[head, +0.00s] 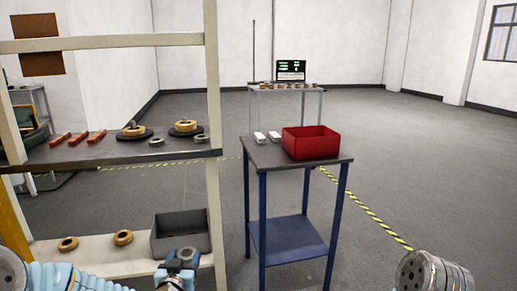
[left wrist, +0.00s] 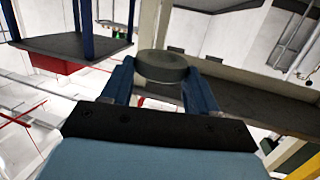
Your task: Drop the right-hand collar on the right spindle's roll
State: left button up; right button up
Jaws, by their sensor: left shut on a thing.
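My left gripper (head: 181,267) is low at the front of the shelf rack, shut on a dark grey ring-like collar (head: 187,254). The left wrist view shows this collar (left wrist: 162,66) between the two blue fingers. On the upper shelf, the right spindle's copper-coloured roll (head: 186,126) sits on a black round base. The left spindle's roll (head: 133,130) sits likewise to its left. A small grey ring (head: 156,141) lies in front between them, and another (head: 201,138) lies at the shelf's right end. My right gripper is out of view.
Several orange-red bars (head: 78,138) lie on the upper shelf's left. The lower shelf holds two copper-coloured rolls (head: 123,238) and a grey bin (head: 180,235). A rack post (head: 212,110) stands at right. Beyond it, a table (head: 265,154) carries a red bin (head: 311,142).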

pick_arm(q)
jog(key=s+f, duration=0.6)
jog(key=f, duration=0.6)
jog(key=shift+s+d, duration=0.2)
jog(key=shift+a, duration=0.2)
